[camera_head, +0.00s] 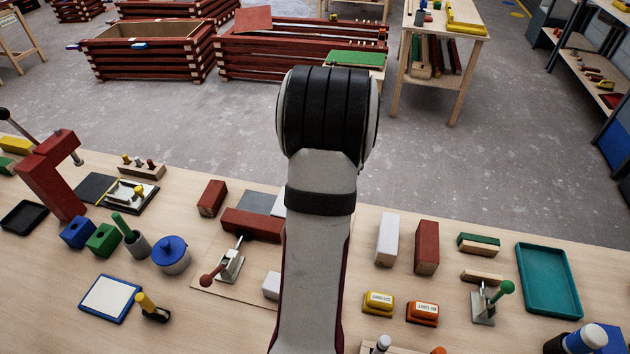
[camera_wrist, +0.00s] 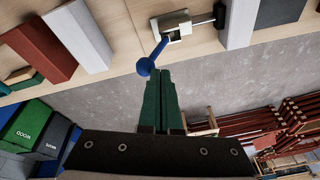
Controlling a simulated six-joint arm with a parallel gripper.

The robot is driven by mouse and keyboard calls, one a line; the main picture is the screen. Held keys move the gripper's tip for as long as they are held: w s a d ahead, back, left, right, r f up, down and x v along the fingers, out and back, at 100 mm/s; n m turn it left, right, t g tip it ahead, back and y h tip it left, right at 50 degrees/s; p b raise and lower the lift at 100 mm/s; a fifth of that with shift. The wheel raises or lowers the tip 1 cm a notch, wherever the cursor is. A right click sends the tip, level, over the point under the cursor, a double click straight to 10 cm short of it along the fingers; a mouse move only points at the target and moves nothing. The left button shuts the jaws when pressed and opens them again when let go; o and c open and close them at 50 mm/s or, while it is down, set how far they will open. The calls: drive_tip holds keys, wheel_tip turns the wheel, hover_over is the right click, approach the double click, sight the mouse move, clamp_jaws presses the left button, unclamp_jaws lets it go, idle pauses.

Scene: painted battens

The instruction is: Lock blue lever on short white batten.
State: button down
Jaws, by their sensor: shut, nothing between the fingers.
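The blue lever (camera_wrist: 146,66), with a round ball end, sits on a pale metal clamp base (camera_wrist: 172,26) in the wrist view. It slants from the base toward my gripper. The clamp's black-tipped rod (camera_wrist: 219,16) points at the side of a white batten (camera_wrist: 240,22); I cannot tell if it presses on it. That batten shows partly in the head view (camera_head: 278,204), beside my arm. My gripper (camera_wrist: 161,76) has green fingers, shut and empty, with tips close to the blue ball; contact is unclear. My arm hides the clamp and gripper in the head view.
A red-handled clamp (camera_head: 229,264) stands left of my arm by a red batten (camera_head: 251,224) and a grey plate (camera_head: 257,202). Another white batten (camera_head: 387,239) and red batten (camera_head: 426,247) stand to the right. A green-handled clamp (camera_head: 487,302) and teal tray (camera_head: 548,280) lie farther right.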

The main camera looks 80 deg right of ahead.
drive_tip(key=s, duration=0.1)
drive_tip(key=s+f, duration=0.1)
drive_tip(key=s, duration=0.1)
drive_tip(key=shift+f, duration=0.1)
drive_tip(key=shift+s+f, duration=0.3)
drive_tip(key=shift+s, duration=0.2)
drive_tip(key=shift+s+f, duration=0.3)
drive_tip(key=shift+s, duration=0.2)
drive_tip(key=shift+s+f, duration=0.1)
drive_tip(key=s+d+v, duration=0.1)
drive_tip(key=s+v, duration=0.1)
drive_tip(key=v, duration=1)
drive_tip(key=shift+s+d+r, duration=0.15)
drive_tip(key=shift+s+r, duration=0.2)
drive_tip(key=shift+r, duration=0.15)
